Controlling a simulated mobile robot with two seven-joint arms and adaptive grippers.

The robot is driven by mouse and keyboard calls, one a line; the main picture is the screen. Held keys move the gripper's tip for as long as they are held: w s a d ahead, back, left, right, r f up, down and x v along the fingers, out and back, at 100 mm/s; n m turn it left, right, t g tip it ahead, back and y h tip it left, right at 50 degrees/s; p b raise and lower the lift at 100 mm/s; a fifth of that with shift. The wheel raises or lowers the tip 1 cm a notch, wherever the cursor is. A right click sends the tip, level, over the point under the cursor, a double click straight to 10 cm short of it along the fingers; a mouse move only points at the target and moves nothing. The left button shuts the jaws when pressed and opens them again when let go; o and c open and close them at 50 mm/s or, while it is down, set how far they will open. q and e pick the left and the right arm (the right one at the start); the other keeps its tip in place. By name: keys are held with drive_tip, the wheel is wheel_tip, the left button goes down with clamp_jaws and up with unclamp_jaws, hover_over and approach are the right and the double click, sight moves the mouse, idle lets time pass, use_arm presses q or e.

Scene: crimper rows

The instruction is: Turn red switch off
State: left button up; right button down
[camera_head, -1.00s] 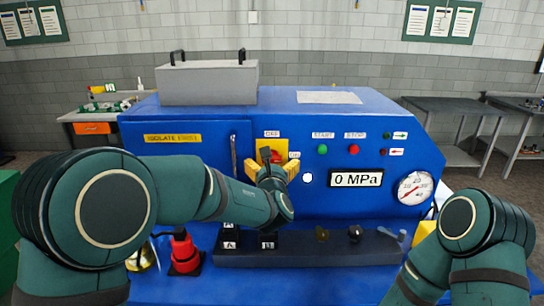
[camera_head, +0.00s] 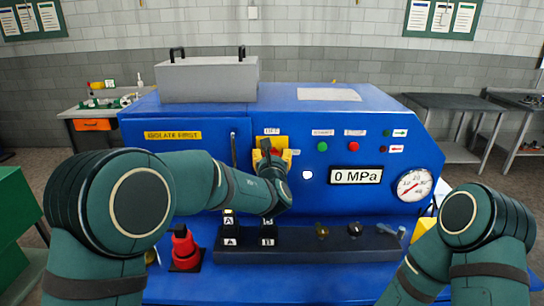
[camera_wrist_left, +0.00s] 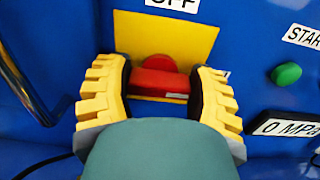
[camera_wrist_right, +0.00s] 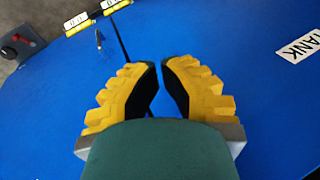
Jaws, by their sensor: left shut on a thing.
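The red switch (camera_wrist_left: 160,84) sits on a yellow plate (camera_wrist_left: 185,35) on the front of the blue machine. An OFF label (camera_head: 272,131) is above it, and a label at its right is mostly hidden by a finger. In the left wrist view the red bar lies about level. My left gripper (camera_head: 272,158) is shut on the switch, one finger on each side; it also shows in the left wrist view (camera_wrist_left: 160,95). My right gripper (camera_wrist_right: 160,68) is empty over the blue surface, its fingertips close together with a narrow gap.
Green and red buttons (camera_head: 354,147), a 0 MPa display (camera_head: 356,176) and a gauge (camera_head: 415,187) are right of the switch. A handle (camera_head: 234,155) is just left. A dark rail (camera_head: 300,245) with knobs and a red device (camera_head: 185,248) stand below.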

drive_tip(key=shift+f, duration=0.1)
use_arm(q)
drive_tip(key=n+b, duration=0.1)
drive_tip(key=b, duration=0.2)
drive_tip(key=n+b, duration=0.1)
drive_tip(key=b, duration=0.2)
drive_tip(key=shift+f+n+b, duration=0.35)
drive_tip(key=shift+n, duration=0.05)
drive_tip(key=n+b, duration=0.3)
drive_tip(key=b, duration=0.3)
drive_tip(key=shift+a, duration=0.1)
drive_tip(key=n+b, duration=0.3)
drive_tip(key=b, duration=0.2)
drive_tip(key=shift+n, duration=0.4)
drive_tip(key=n, duration=0.2)
drive_tip(key=shift+r+n+b, duration=0.15)
drive_tip(key=shift+n+b, duration=0.2)
drive_tip(key=shift+n, duration=0.05)
drive_tip(key=n, duration=0.5)
use_arm(e)
wheel_tip(320, 180, down, 19)
drive_tip(key=shift+s+a, duration=0.25)
drive_tip(key=shift+s, duration=0.2)
use_arm(q)
drive_tip(key=shift+n, duration=0.4)
drive_tip(key=o, duration=1.2)
